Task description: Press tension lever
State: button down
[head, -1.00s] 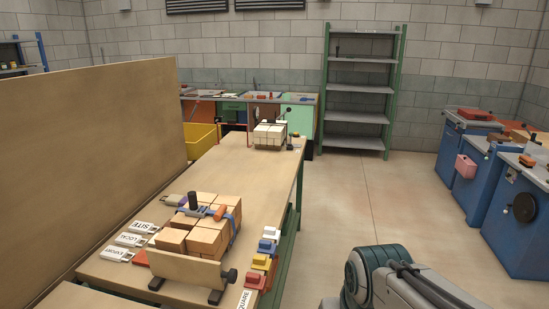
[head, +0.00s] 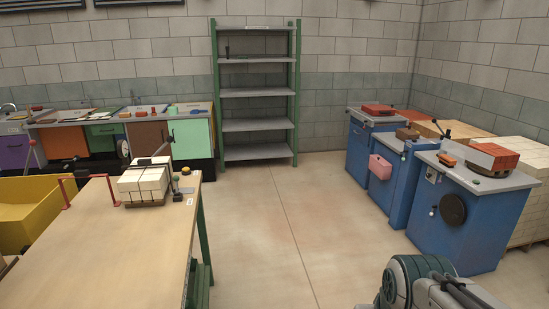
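A pale brick bundle (head: 144,182) with dark straps sits at the far end of the wooden table (head: 105,245). A thin dark lever with a black knob (head: 168,136) rises behind its right side. I cannot tell which is the tension lever. Part of my arm shows at the bottom right; my gripper is outside the view.
A yellow bin (head: 28,212) stands left of the table. Blue cabinets (head: 465,225) with a black wheel stand at the right. Green-framed shelves (head: 257,125) stand at the back wall. The floor (head: 300,220) between table and cabinets is clear.

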aim_at(170, 139)
jog(key=z, duration=0.05)
jog(key=i, duration=1.6)
jog(key=u, duration=0.65)
jog(key=i, duration=1.55)
jog(key=u, duration=1.05)
jog(key=i, duration=0.65)
jog(key=u, duration=0.3)
